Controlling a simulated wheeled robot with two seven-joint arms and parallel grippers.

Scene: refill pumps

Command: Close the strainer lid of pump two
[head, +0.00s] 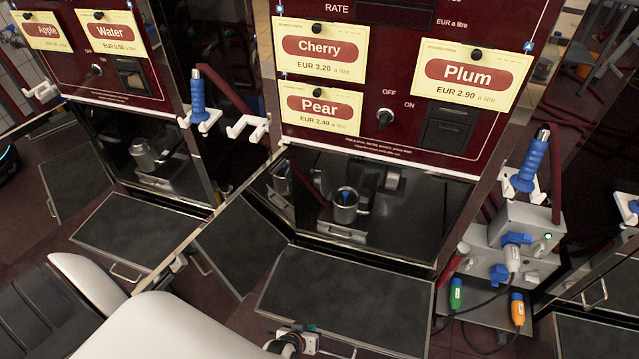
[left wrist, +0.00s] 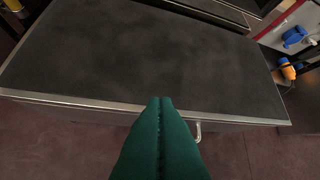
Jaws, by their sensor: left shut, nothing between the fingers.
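The middle pump carries the Cherry, Pear and Plum labels; I take it as pump two, though no number is readable. In its open lower bay, a metal strainer cup (head: 346,208) stands with something blue inside its open top. Whether its lid shows among the grey parts around it is unclear. My left gripper (head: 290,343) is at the bottom of the head view, by the front edge of the lowered dark panel (head: 345,295). In the left wrist view its green fingers (left wrist: 160,101) are shut and empty, over that panel's front edge. My right gripper is not in view.
A side door (head: 235,245) hangs open left of the bay. The panel before the strainer is bare.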

